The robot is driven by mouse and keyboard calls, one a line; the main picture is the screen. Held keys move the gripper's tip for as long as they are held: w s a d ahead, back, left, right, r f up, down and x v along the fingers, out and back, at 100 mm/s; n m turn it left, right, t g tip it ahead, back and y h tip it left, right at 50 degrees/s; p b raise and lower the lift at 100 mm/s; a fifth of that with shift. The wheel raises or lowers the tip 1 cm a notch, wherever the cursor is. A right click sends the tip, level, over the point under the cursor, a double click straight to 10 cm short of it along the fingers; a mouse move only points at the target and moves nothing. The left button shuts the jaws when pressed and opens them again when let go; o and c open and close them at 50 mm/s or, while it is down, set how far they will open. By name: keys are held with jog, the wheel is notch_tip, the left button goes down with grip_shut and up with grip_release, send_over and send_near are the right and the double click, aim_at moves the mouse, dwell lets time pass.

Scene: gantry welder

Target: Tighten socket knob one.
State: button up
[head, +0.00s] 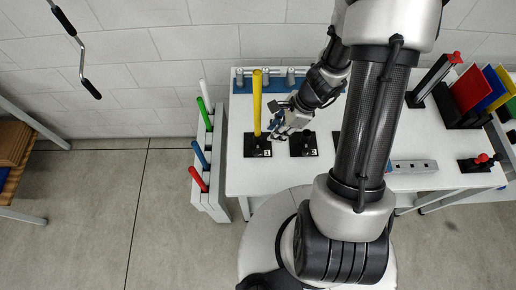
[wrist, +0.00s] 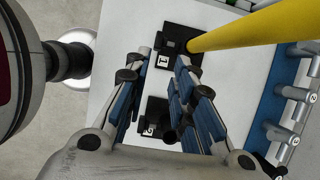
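Socket one, a black base marked 1 (wrist: 163,61), lies on the white table beyond my fingertips in the wrist view. A yellow rod (head: 257,100) stands upright in the left black base (head: 252,153) in the head view. The rod also shows in the wrist view (wrist: 250,28), rising from the base marked 1. The knob of socket one cannot be told apart clearly from the black base. My gripper (head: 277,127) is just right of the rod. In the wrist view its two blue-padded fingers (wrist: 163,58) are apart, with nothing seen held between them.
A blue rail with grey fittings (wrist: 282,110) runs along the table's back. A rack of coloured rods (head: 207,150) stands left of the table.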

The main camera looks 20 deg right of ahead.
aim_at(258, 151)
jog(key=b+x, duration=0.6)
jog(key=x, duration=1)
jog(key=shift+c, duration=0.5)
grip_shut()
